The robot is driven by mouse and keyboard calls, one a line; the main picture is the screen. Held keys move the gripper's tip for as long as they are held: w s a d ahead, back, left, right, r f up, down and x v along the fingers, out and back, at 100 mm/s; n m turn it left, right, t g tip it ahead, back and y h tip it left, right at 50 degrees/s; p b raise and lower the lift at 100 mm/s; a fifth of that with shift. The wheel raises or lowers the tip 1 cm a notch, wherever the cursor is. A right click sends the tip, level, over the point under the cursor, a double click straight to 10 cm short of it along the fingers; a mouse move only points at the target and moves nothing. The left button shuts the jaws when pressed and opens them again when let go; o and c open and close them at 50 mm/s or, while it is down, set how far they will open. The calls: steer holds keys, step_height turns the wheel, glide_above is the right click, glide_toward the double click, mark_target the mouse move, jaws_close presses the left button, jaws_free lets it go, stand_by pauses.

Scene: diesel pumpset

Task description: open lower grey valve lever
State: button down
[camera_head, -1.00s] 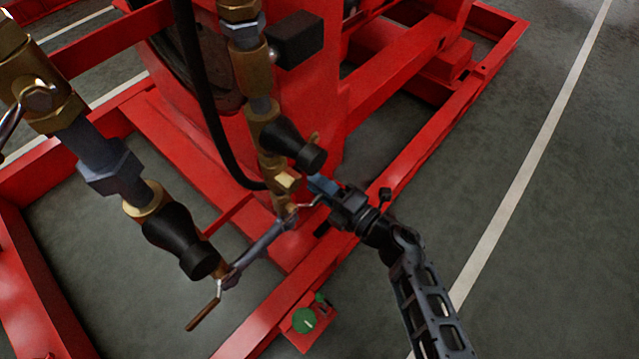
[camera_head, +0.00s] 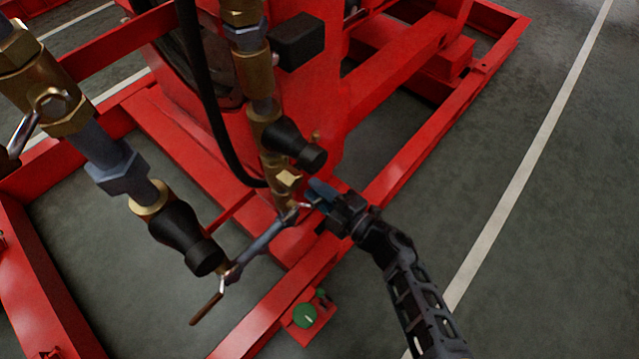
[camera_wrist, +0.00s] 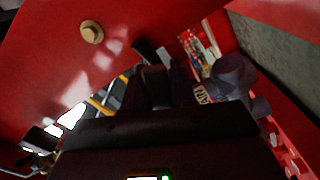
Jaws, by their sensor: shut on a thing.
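A small grey valve lever (camera_head: 298,210) sits low on the brass valve column, beside the red frame. My gripper (camera_head: 318,194), with bluish fingertips, is at the right-hand end of this lever and is shut on it. The fingers hide most of the lever's end. In the wrist view my gripper (camera_wrist: 155,85) is dark and blurred, and I cannot make out the lever clearly between the fingers.
A black fitting (camera_head: 292,145) hangs just above my gripper. A grey pipe (camera_head: 262,248) runs down-left to a brown-handled lever (camera_head: 206,308). A green knob (camera_head: 305,315) is on the red base below. Grey floor on the right is free.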

steer(key=shift+s+a+f+m+p, duration=0.15)
steer(key=shift+s+a+f+m, duration=0.35)
steer(key=shift+m, duration=0.7)
steer(key=shift+s+a+f+m+p, duration=0.1)
steer(key=shift+s+f+m, duration=0.25)
steer(key=shift+f+m, duration=0.6)
steer(key=shift+s+a+f+m+p, duration=0.15)
steer(key=shift+s+a+f+m, duration=0.2)
steer(key=shift+m, duration=1.1)
steer(key=shift+s, duration=0.1)
